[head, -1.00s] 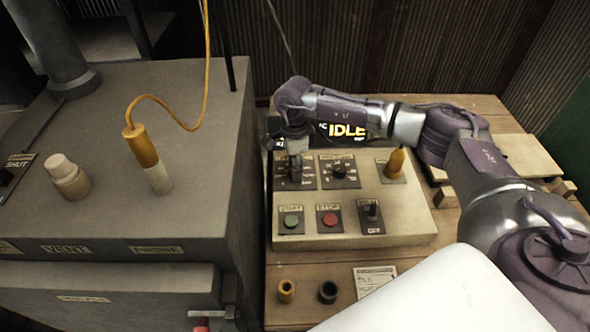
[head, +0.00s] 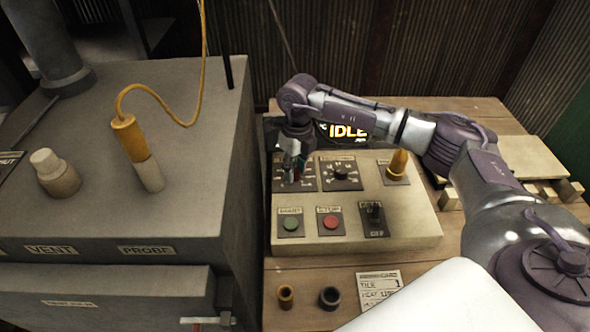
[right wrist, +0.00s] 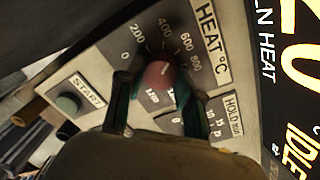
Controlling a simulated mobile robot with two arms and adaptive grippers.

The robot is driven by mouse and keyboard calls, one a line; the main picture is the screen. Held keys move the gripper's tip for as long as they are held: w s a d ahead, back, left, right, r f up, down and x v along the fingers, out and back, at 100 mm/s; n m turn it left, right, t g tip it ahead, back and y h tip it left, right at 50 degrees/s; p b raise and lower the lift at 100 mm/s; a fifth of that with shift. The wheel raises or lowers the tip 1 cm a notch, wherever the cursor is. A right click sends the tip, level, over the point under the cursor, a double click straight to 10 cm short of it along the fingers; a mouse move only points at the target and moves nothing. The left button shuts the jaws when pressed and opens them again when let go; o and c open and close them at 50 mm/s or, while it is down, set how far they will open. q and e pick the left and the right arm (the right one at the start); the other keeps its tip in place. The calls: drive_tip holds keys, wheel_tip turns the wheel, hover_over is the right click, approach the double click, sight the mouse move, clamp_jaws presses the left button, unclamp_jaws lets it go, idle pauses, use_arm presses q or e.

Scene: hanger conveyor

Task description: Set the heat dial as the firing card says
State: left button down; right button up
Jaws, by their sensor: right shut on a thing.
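The heat dial (right wrist: 159,75) is a round reddish knob on the control panel, under the label "HEAT °C" in the right wrist view. My right gripper (right wrist: 150,95) is shut on the knob, one finger on each side. In the head view my right gripper (head: 293,165) covers most of the dial at the panel's upper left. The pointer's exact setting is hard to tell. The firing card (head: 379,291) lies on the table; it reads "TILE 1" and a heat line cut off by my white body. My left gripper is not in view.
The hold dial (head: 341,174) sits right of the heat dial. Green start (head: 291,223) and red stop (head: 330,222) buttons and a switch (head: 374,214) are below. A display (head: 347,130) reads "IDLE". The kiln (head: 190,95) stands left, with a probe (head: 136,150) on top.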

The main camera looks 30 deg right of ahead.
drive_tip(key=m+b, duration=0.1)
drive_tip(key=m, duration=1.1)
drive_tip(key=shift+a+m+t, duration=0.15)
drive_tip(key=shift+m+t, duration=0.15)
drive_tip(key=m, duration=0.6)
drive_tip(key=shift+m, duration=0.3)
drive_tip(key=m, duration=0.6)
drive_tip(key=shift+w+a+r+h, duration=0.1)
drive_tip(key=shift+h, duration=0.3)
drive_tip(key=shift+m, duration=0.3)
drive_tip(key=o, duration=1.2)
drive_tip(key=shift+c, duration=0.2)
wheel_tip(320, 180, up, 12)
drive_tip(key=shift+s, duration=0.3)
